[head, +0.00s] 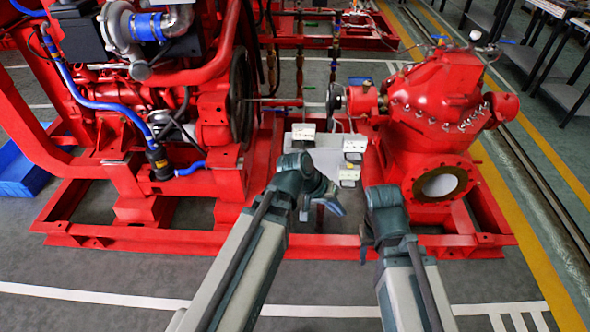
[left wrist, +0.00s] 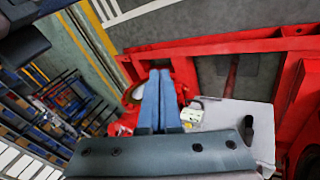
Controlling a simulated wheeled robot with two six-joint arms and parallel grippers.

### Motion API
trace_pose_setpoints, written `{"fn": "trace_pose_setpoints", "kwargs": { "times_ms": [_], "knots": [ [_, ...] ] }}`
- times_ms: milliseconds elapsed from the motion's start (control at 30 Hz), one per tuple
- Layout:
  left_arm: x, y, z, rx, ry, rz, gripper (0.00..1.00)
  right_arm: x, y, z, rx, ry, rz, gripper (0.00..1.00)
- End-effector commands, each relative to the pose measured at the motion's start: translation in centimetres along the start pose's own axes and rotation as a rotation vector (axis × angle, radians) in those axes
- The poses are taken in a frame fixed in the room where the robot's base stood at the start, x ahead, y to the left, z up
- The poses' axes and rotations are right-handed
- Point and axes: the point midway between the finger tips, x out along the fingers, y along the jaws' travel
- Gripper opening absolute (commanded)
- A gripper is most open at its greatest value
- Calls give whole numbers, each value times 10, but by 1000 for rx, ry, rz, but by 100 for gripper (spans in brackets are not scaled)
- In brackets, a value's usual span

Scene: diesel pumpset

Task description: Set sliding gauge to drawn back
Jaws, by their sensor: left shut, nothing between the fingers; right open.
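A light grey plate (head: 328,158) with small white boxes stands between the red engine and the red pump. One white box (head: 303,131) is at its upper left, another (head: 354,145) at its right edge, and a third (head: 349,173) below that. I cannot tell which part is the sliding gauge. My left gripper (head: 338,206) is shut and empty in front of the plate's lower part, hiding some of it. In the left wrist view its blue fingers (left wrist: 159,78) lie together beside a white box (left wrist: 192,115); a black knob (left wrist: 248,128) stands on the plate. My right gripper (head: 367,250) is open, lower and to the right.
The red engine (head: 150,85) stands on the left and the red pump (head: 430,110) on the right, both on a red base frame (head: 130,238). A blue crate (head: 22,172) is at the far left. The floor in front is clear.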

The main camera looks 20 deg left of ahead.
Motion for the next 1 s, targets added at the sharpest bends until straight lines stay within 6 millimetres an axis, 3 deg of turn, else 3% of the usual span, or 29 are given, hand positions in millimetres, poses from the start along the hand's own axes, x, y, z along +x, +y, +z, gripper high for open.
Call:
{"fn": "trace_pose_setpoints", "kwargs": {
  "times_ms": [33, 367, 700, 1000],
  "knots": [
    [16, -16, -7, -39, 41, 42, 0, 27, -3, -2, -1, 0, 0, 50],
    [28, -75, -67, -279, 327, 318, 0, 110, -10, -7, -4, 1, 1, 50],
    [4, -171, -117, -535, 652, 574, 0, 193, -18, -12, -8, 2, 2, 50],
    [-29, -246, -134, -701, 870, 730, 0, 241, -23, -14, -10, 3, 3, 50]
  ]
}}
